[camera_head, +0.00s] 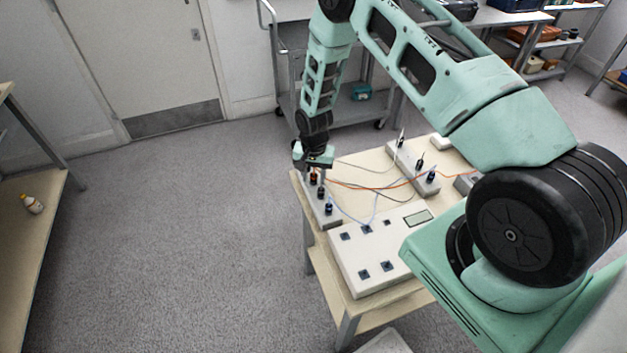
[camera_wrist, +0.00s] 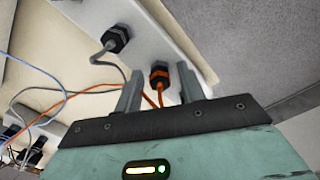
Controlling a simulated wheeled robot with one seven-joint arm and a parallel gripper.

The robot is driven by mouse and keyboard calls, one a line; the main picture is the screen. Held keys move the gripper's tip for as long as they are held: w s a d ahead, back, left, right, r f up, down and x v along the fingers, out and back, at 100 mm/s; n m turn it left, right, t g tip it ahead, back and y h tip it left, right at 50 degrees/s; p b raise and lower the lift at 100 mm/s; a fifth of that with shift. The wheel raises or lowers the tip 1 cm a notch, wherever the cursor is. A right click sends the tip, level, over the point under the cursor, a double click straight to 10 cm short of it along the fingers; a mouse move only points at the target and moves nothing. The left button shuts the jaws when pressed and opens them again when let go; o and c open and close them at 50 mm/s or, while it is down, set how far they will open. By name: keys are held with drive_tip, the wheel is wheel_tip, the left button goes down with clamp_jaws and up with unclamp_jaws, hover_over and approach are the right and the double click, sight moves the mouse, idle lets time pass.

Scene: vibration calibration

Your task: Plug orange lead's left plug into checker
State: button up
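The orange lead's left plug (camera_wrist: 160,77) stands in the left pale strip (camera_head: 335,222), near its far end. It is black with an orange band, and its orange cable (camera_head: 395,184) runs right across the table. My gripper (camera_wrist: 158,90) is pointed at this plug. Its two fingers are apart, one on each side of the plug in the wrist view, with gaps showing. In the head view my gripper (camera_head: 313,163) hangs just over the strip's far end. The checker (camera_head: 350,262) is a white box with a display and several dark sockets, in front of the strips.
A grey-cabled plug (camera_wrist: 116,38) stands beside the orange one, and a blue plug (camera_head: 328,209) is nearer the front. A right strip (camera_head: 406,160) holds several plugs. Thin cables cross the table (camera_head: 362,305) between the strips. A trolley (camera_head: 345,110) stands behind.

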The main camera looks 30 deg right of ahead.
sight(314, 175)
clamp_jaws()
drive_tip(key=shift+r, duration=0.35)
idle(0.4)
drive_tip(key=shift+r+p, duration=1.1)
drive_tip(key=shift+r, duration=0.6)
